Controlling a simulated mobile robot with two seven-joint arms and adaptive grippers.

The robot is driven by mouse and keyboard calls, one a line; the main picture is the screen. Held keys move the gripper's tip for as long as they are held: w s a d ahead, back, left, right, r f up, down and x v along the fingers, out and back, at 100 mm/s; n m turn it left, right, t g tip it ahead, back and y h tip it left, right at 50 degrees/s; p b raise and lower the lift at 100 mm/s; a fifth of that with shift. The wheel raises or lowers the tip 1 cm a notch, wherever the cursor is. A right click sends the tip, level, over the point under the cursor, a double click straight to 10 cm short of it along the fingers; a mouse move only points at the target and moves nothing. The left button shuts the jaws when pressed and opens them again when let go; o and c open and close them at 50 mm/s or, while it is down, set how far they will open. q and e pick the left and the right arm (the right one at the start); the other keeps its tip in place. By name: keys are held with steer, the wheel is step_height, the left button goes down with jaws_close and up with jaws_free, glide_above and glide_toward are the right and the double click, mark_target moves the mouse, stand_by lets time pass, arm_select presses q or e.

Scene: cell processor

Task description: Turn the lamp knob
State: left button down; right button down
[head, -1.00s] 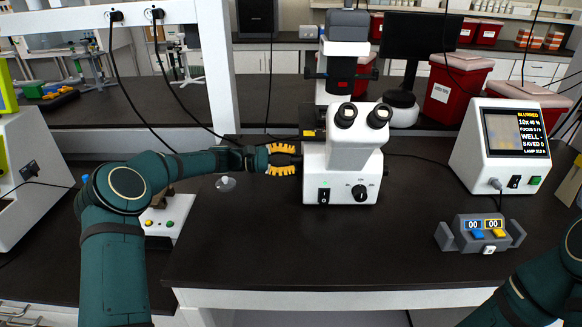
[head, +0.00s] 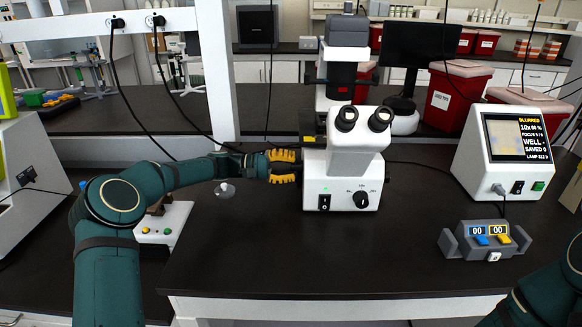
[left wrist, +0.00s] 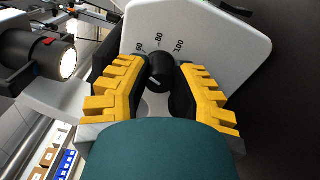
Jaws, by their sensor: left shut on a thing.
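The white microscope (head: 335,168) stands on the dark bench in the head view. My left gripper (head: 284,166), with yellow toothed fingers, reaches its left side, where the knob is hidden in that view. In the left wrist view, a black knob (left wrist: 160,72) with a white mark sits between the fingers of my left gripper (left wrist: 160,80), which are shut on it. The white plate (left wrist: 215,40) behind it carries the numbers 60, 80 and 100. The monitor box (head: 515,140) shows BLURRED and what looks like 10x 80 %. Only part of my right arm shows, without its gripper.
A black cylinder (left wrist: 68,62) with a lit face is left of the fingers in the wrist view. A front selector knob (head: 361,199) is on the microscope base. A grey two-display device (head: 487,240) stands at the right. The bench front is clear.

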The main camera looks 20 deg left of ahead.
arm_select(q)
steer(key=c, duration=0.7)
jaws_free()
steer(key=v, duration=1.2)
steer(key=shift+r, duration=0.1)
